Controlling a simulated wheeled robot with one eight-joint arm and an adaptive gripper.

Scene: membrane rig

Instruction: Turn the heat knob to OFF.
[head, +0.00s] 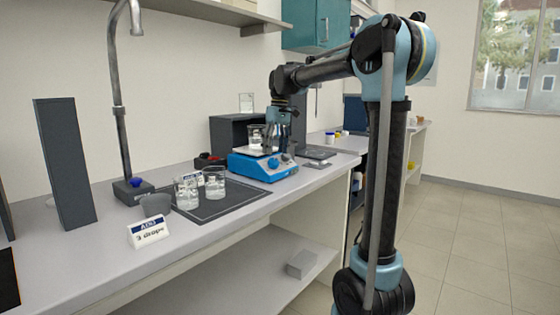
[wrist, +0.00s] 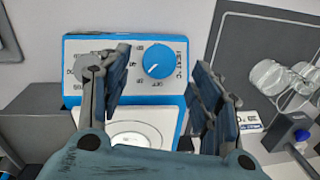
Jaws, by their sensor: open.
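The blue heat knob (wrist: 157,60) is on the front panel of a blue-and-white hotplate (wrist: 78,48), by the "HEAT °C" lettering. A pale mark shows on its face, but its exact setting is too small to read. The word OFF is printed at the knob's edge, on the side towards the white top plate. My gripper (wrist: 160,64) is open, its dark fingers apart on either side of the knob in the picture; I see no contact. In the head view, the hotplate (head: 250,171) stands on the bench with my gripper (head: 276,150) over it, partly hiding it.
A second, grey knob (wrist: 84,66) sits on the same panel, partly behind a finger. A glass beaker (head: 256,137) shows by the hotplate's top plate. Two beakers (head: 214,184) (head: 187,193) stand on a dark mat (head: 232,205). A scale (head: 318,153) lies right of the hotplate.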

